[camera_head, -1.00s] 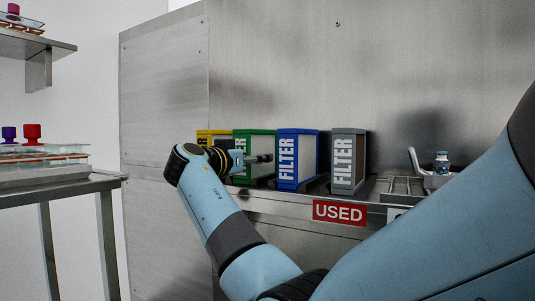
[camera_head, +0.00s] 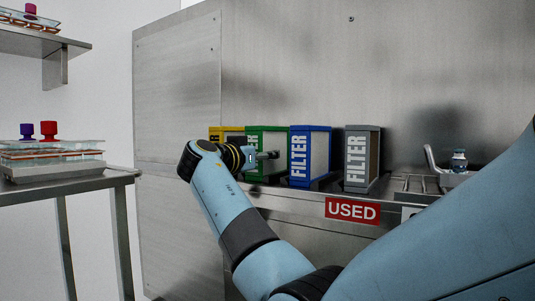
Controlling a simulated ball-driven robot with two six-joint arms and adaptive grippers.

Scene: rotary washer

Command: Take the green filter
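The green filter (camera_head: 281,140) stands upright in a row on the steel ledge, between a yellow filter and a blue filter. My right arm comes in from the right and bends back up to the row. Its gripper (camera_head: 271,155) is in front of the green filter, pointing right, and covers part of its front and label. The fingers are small and dark, so I cannot tell whether they are open, shut or touching the filter. My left gripper is not in view.
The yellow filter (camera_head: 222,132) is to the left; the blue filter (camera_head: 309,157) and grey filter (camera_head: 361,159) are to the right. A red USED sign (camera_head: 352,211) is on the ledge front. A small vial (camera_head: 459,161) stands at right. A side table (camera_head: 70,184) holds racks.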

